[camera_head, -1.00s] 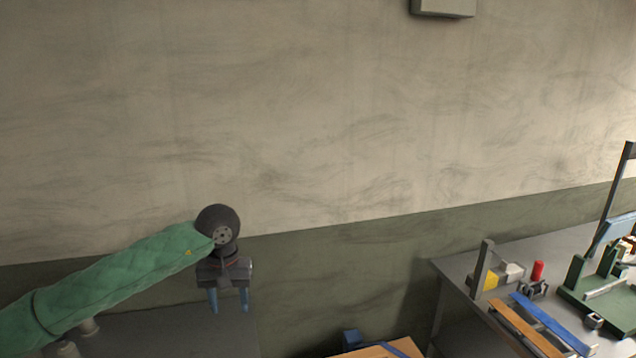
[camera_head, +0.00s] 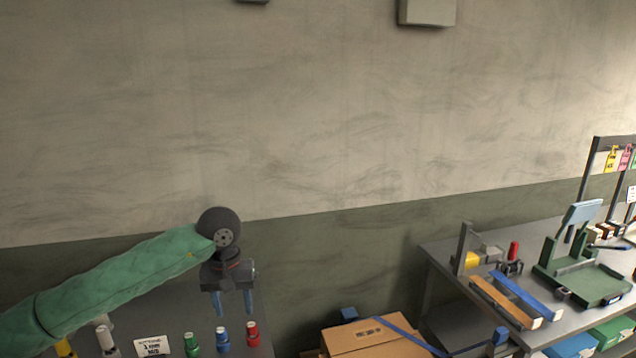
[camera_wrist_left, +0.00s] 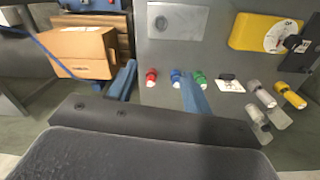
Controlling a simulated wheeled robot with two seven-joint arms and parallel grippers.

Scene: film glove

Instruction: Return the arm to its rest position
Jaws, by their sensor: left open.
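My left arm, in a green quilted sleeve, comes in from the left in the head view. Its gripper (camera_head: 233,303) points down with two blue fingers apart, nothing between them. It hangs above or in front of the right part of a grey table (camera_head: 290,338). In the left wrist view the blue fingers (camera_wrist_left: 160,92) are also spread wide, with bare table and a red-capped bottle showing between and beyond them. My right gripper is in neither view.
Green (camera_head: 191,345), blue (camera_head: 222,341) and red (camera_head: 253,334) capped bottles stand below the gripper beside a white label card (camera_head: 153,346). A cardboard box (camera_head: 372,338) stands right of them. A bench (camera_head: 450,250) at right holds a green fixture (camera_head: 560,262) and orange and blue strips.

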